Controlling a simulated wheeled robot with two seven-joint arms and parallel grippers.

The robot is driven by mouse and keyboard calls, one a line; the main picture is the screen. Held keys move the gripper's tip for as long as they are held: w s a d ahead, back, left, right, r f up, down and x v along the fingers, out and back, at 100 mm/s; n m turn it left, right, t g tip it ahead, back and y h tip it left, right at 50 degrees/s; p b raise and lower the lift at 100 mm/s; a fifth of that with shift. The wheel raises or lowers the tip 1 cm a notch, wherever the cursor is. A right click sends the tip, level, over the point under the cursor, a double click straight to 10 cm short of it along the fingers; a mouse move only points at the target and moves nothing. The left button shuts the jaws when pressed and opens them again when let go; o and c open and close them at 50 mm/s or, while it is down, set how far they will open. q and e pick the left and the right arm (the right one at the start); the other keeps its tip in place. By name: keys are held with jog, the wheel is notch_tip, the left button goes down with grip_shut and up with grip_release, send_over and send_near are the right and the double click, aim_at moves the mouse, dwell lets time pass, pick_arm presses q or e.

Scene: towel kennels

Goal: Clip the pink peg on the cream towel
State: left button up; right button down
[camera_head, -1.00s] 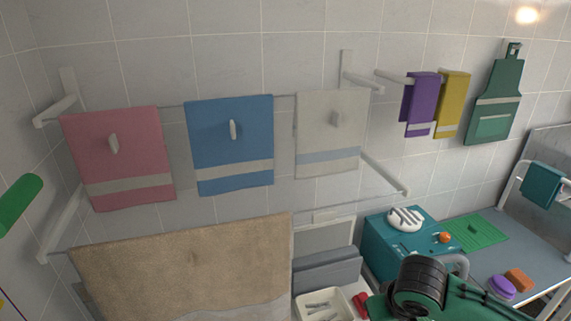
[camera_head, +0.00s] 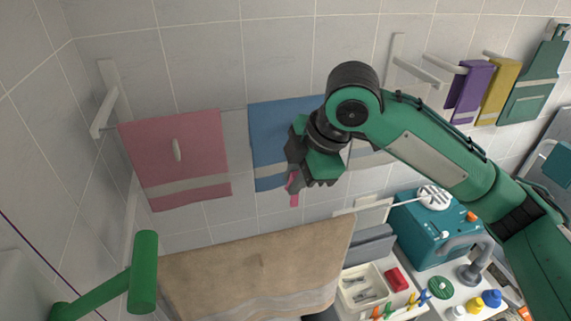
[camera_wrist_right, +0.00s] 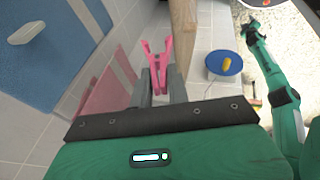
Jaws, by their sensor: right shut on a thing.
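The cream towel (camera_head: 370,158) hangs at the right of the wall rail in the head view, mostly hidden behind my right arm. My right gripper (camera_head: 296,180) is in front of the blue towel (camera_head: 265,150), to the left of the cream one. It is shut on the pink peg (camera_head: 294,192), which points down. In the right wrist view the pink peg (camera_wrist_right: 157,68) stands between the fingers (camera_wrist_right: 160,85), its two prongs spread away from me. The peg is clear of the cream towel. My left gripper (camera_wrist_right: 255,28) shows small in the right wrist view; its jaws are unclear.
A pink towel (camera_head: 170,185) hangs at the left. A tan towel (camera_head: 255,265) hangs on the lower rail. A white tray (camera_head: 345,292), several coloured pegs and a teal box (camera_head: 418,230) lie at lower right. Purple (camera_head: 470,90) and yellow (camera_head: 497,90) cloths hang at upper right.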

aim_at(297, 205)
jog(key=shift+s+d+f, duration=0.1)
jog(key=shift+d+f, duration=0.25)
jog(key=shift+f, duration=0.1)
notch_tip(297, 205, down, 4)
jog(key=shift+a+r, duration=0.15)
jog(key=shift+r, duration=0.1)
notch_tip(297, 205, down, 2)
jog(key=shift+f, duration=0.2)
pick_arm(q)
jog(key=shift+s+d+f+b, duration=0.1)
jog(key=shift+d+f+b, duration=0.35)
jog(key=shift+d, duration=0.1)
pick_arm(e)
jog(key=shift+f, duration=0.75)
pick_arm(q)
jog(key=shift+r+p, duration=0.45)
jog(key=shift+r, duration=0.05)
pick_arm(e)
jog(key=shift+r, duration=0.1)
pick_arm(q)
jog(key=shift+f, duration=0.1)
pick_arm(e)
jog(key=shift+f, duration=0.4)
jog(key=shift+f, duration=0.3)
jog(key=shift+f, duration=0.75)
jog(key=shift+f, duration=0.25)
